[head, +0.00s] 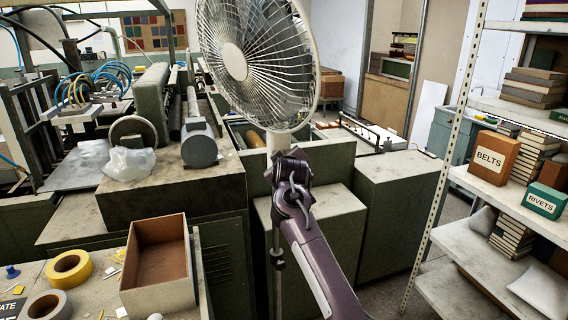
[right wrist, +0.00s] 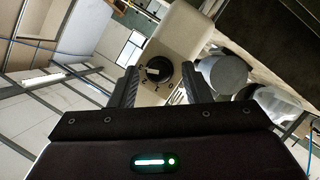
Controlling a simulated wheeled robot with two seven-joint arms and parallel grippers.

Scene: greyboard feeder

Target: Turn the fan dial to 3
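The fan (head: 255,60) stands at the centre of the head view, its round wire cage facing left. Its pale control box (head: 278,140) is mostly hidden there behind my right gripper (head: 285,160). My left gripper is not in view.
A green-grey machine with a grey cylinder (head: 199,145) stands left of the fan. An open cardboard box (head: 158,300) and tape rolls (head: 70,268) lie on the front-left bench. Shelving with a BELTS box (head: 494,157) stands right. Low green cabinets (head: 400,168) sit behind my right arm.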

